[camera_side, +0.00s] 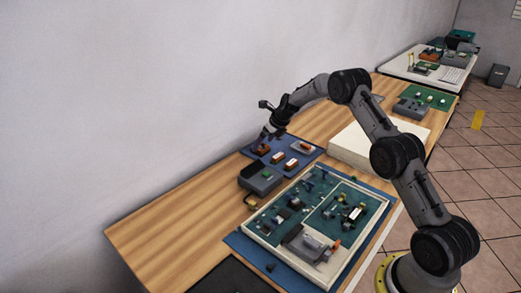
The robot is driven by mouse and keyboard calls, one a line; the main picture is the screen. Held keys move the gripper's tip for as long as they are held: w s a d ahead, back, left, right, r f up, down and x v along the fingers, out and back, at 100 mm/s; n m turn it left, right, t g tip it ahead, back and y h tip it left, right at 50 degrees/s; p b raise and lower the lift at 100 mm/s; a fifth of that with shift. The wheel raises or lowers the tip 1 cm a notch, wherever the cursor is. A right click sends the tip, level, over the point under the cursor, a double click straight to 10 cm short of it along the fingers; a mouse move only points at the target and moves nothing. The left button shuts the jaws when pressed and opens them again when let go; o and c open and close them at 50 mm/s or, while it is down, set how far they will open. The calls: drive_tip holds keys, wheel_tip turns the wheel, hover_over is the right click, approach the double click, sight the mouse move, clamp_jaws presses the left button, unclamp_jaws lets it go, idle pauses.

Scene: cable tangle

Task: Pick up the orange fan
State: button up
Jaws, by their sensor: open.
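My gripper (270,134) hangs at the far end of my arm, over the back left part of a blue mat (283,145). I take it as open, though its fingers are small and dark here. A dark orange-brown item (261,149) lies on the mat just below the gripper. It may be the orange fan, but its shape is too small to tell. I cannot tell whether the fingertips touch anything.
A grey box (260,179) stands in front of the mat. A large cream-framed green board (300,215) with many parts lies nearer. A white box (350,148) stands right of the mat. The wooden table's left end (165,225) is clear.

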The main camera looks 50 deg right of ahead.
drive_tip(key=shift+x, duration=1.1)
drive_tip(key=c, duration=1.5)
drive_tip(key=shift+o, duration=0.2)
drive_tip(key=shift+r, duration=0.1)
